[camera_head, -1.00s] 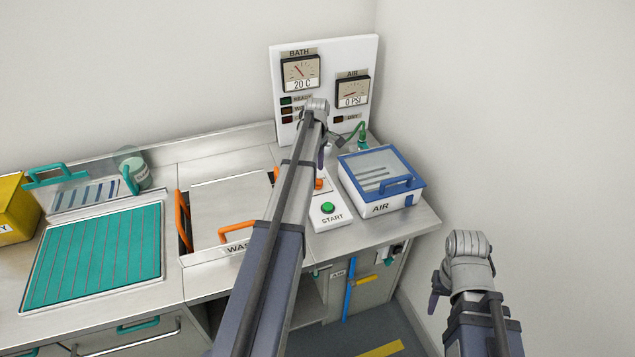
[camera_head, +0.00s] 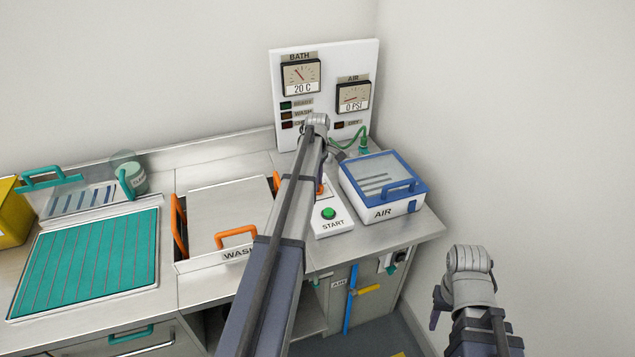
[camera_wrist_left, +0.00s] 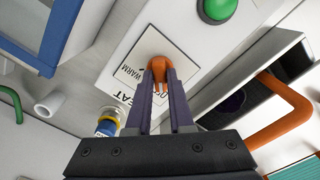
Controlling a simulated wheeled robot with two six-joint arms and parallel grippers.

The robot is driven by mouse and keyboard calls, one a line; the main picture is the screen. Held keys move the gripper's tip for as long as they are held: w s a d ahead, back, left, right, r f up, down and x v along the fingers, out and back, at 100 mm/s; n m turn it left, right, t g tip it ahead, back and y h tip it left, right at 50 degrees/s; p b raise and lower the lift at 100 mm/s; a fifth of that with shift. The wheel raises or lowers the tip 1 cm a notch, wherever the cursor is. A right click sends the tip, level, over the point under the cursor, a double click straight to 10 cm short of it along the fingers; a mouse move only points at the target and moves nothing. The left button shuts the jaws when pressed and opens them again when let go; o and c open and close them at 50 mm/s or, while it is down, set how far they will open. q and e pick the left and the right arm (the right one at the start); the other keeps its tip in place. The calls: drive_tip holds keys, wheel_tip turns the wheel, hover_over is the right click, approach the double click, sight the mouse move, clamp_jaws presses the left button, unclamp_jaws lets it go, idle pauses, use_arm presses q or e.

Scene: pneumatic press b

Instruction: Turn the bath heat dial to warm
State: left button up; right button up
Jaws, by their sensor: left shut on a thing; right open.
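The orange bath heat dial (camera_wrist_left: 159,66) sits on a pale square plate marked WARM, with other lettering partly covered by my fingers. My left gripper (camera_wrist_left: 160,80) is shut on the dial in the left wrist view. Which mark the dial points to is not clear. In the head view my left arm hides most of the dial, and only a bit of orange (camera_head: 321,190) shows beside it. The bath gauge (camera_head: 300,75) on the white panel reads 20 C. My right gripper (camera_head: 436,306) is at the lower right, away from the bench, its fingers mostly out of sight.
The green START button (camera_head: 328,213) is in front of the dial. The blue-lidded AIR box (camera_head: 383,180) stands to the right, and the WASH lid (camera_head: 228,210) with orange handles to the left. An air gauge (camera_head: 353,97) reads 0 PSI. Walls close off the back and right.

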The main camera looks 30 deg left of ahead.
use_arm(q)
clamp_jaws()
drive_tip(key=m, duration=0.4)
drive_tip(key=shift+m, duration=0.3)
drive_tip(key=m, duration=0.4)
drive_tip(key=shift+m, duration=0.3)
drive_tip(key=m, duration=0.4)
drive_tip(key=shift+m, duration=2.3)
